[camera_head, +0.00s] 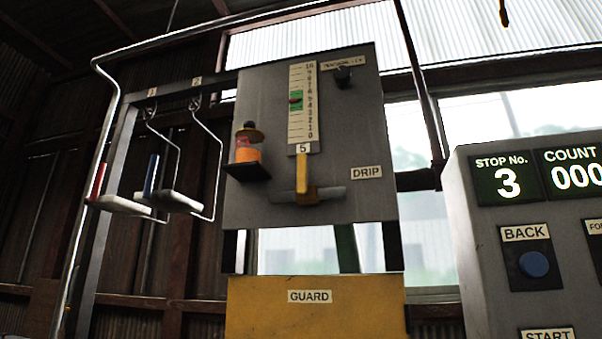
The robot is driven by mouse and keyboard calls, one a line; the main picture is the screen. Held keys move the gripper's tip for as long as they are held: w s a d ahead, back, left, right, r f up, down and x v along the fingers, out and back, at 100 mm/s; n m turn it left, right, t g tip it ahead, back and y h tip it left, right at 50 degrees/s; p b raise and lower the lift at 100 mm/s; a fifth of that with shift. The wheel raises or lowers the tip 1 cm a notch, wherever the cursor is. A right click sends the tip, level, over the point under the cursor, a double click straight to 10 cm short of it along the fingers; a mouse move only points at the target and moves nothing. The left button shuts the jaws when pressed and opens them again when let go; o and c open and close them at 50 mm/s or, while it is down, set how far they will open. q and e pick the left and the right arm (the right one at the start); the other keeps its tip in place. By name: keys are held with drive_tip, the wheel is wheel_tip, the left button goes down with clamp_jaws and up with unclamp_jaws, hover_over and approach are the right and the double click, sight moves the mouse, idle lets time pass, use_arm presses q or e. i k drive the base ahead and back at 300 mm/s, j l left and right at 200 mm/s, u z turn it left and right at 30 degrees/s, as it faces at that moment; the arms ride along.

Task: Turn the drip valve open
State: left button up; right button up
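The drip valve (303,178) has a yellow handle on the lower part of a grey panel (262,205), left of the DRIP label (366,172). Its handle points upright, across a short grey horizontal pipe (333,194). A small tag reading 5 (302,148) sits just above the handle. Neither of my grippers is in view.
A scale (302,125) with a green band and a dark knob (343,77) are above the valve. A yellow GUARD box (315,315) is below. A control box (475,245) with a blue BACK button stands right.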

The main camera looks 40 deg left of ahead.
sight(302, 157)
drive_tip(key=k+j+z, duration=0.1)
drive_tip(key=j, duration=0.4)
drive_tip(key=k+j+z, duration=0.1)
drive_tip(key=j, duration=0.35)
drive_tip(key=k+j+z, duration=0.1)
drive_tip(key=j, duration=0.35)
